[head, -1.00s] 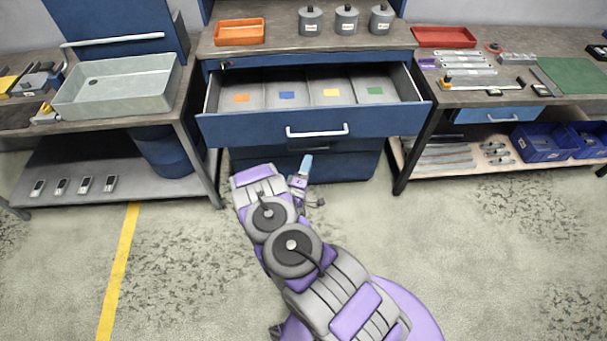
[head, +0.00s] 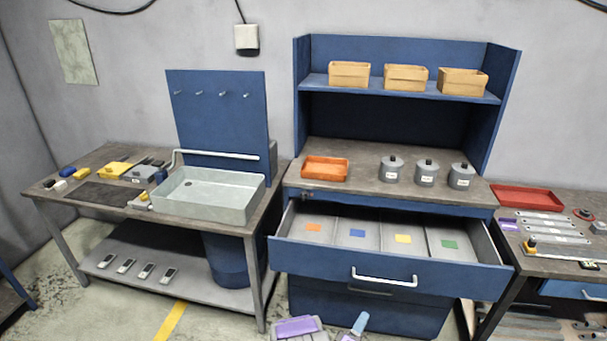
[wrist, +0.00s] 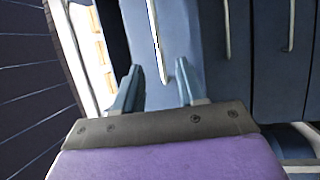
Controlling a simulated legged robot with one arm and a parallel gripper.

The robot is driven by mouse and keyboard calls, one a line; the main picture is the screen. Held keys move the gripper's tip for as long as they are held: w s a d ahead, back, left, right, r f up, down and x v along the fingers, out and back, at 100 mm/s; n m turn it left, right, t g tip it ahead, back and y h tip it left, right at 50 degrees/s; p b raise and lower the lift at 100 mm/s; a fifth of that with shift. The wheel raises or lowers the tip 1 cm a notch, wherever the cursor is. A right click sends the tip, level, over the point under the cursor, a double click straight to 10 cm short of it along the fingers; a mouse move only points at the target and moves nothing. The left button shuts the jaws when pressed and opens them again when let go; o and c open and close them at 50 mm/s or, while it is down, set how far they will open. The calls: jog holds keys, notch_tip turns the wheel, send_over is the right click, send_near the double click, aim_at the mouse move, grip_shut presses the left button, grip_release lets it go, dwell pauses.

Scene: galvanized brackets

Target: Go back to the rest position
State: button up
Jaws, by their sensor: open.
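My gripper (wrist: 158,88) is open and empty in the wrist view, its two blue-grey fingers apart in front of the blue drawer fronts (wrist: 265,60). In the head view only the top of my arm and a finger show at the bottom edge, low in front of the blue cabinet (head: 365,308). The cabinet's top drawer (head: 325,257) is pulled open. Its compartments carry orange, blue, yellow and green labels. The gripper touches nothing that I can see.
A workbench with a grey sink basin (head: 210,194) stands left. An orange tray (head: 325,169) and three lidded grey canisters (head: 426,173) stand on the cabinet top. A bench with a red tray (head: 527,198) stands right. The open drawer juts out above my arm.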

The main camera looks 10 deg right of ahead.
jog(key=w+a+r+m+g+y, duration=0.4)
jog(key=w+a+m+y, duration=0.3)
jog(key=a, duration=0.5)
jog(key=s+a+r+g+y, duration=0.4)
jog(key=a+r+y, duration=0.3)
jog(key=a+r, duration=0.5)
jog(key=s+d+r+n+g+y, duration=0.1)
jog(key=s+d+r+g+y, duration=0.2)
jog(key=s+r, duration=1.2)
jog(key=s+d+r+m+g+h, duration=0.1)
jog(key=s+d, duration=0.4)
jog(key=s, duration=0.9)
jog(key=s+d+r+m+g+h, duration=0.1)
jog(key=s+d+r+g+h, duration=0.2)
jog(key=s, duration=1.1)
jog(key=shift+d+m+g+b, duration=0.3)
jog(key=shift+d+m+g, duration=0.1)
jog(key=shift+d+g, duration=0.55)
